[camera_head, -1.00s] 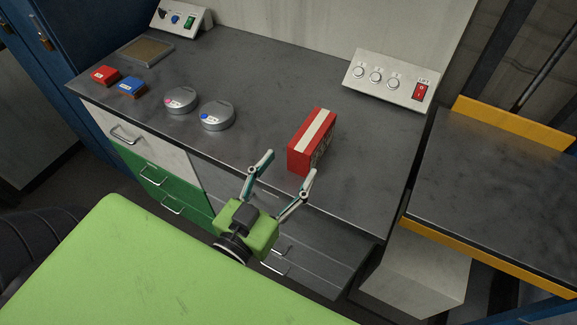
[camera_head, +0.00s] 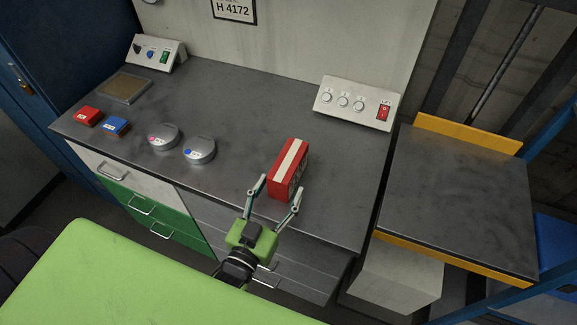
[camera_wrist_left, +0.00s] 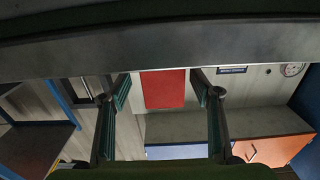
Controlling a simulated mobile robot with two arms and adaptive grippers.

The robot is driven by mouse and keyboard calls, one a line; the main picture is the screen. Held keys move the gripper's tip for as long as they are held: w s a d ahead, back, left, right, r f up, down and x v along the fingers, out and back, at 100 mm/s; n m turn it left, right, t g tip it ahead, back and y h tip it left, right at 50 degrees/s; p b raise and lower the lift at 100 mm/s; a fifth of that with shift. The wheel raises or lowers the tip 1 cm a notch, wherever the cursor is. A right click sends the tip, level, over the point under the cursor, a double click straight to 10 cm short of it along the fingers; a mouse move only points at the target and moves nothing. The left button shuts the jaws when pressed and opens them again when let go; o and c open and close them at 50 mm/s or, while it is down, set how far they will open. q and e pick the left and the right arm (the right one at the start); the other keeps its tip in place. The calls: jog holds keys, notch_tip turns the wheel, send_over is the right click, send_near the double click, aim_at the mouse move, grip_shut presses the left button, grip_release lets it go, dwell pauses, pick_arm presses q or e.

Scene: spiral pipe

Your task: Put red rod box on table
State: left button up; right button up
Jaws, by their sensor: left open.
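The red rod box (camera_head: 288,171), red with a white stripe across its top, stands on the grey table (camera_head: 240,110) near its front edge. My left gripper (camera_head: 280,185) is open, with one finger at each side of the box's near end. Whether the fingers touch it cannot be told. In the left wrist view, the box's red face (camera_wrist_left: 164,88) shows between the two spread fingers (camera_wrist_left: 164,95). The box is not gripped. My right gripper is not in view.
A red block (camera_head: 87,116), a blue block (camera_head: 116,127) and two round grey discs (camera_head: 163,137) (camera_head: 199,150) lie left on the table. A switch panel (camera_head: 356,102) stands behind the box. A yellow-edged lift platform (camera_head: 460,200) is at the right.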

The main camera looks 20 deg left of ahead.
aim_at(286, 171)
pick_arm(q)
jog(key=w, duration=0.1)
jog(key=w+p, duration=0.1)
jog(key=w, duration=0.1)
jog(key=w+p, duration=0.1)
jog(key=w, duration=0.1)
jog(key=shift+a+r, duration=0.1)
jog(key=shift+r, duration=0.3)
jog(key=shift+w+f, duration=0.15)
jog(key=shift+w, duration=0.15)
jog(key=shift+c, duration=0.5)
grip_shut()
jog(key=shift+r, duration=0.25)
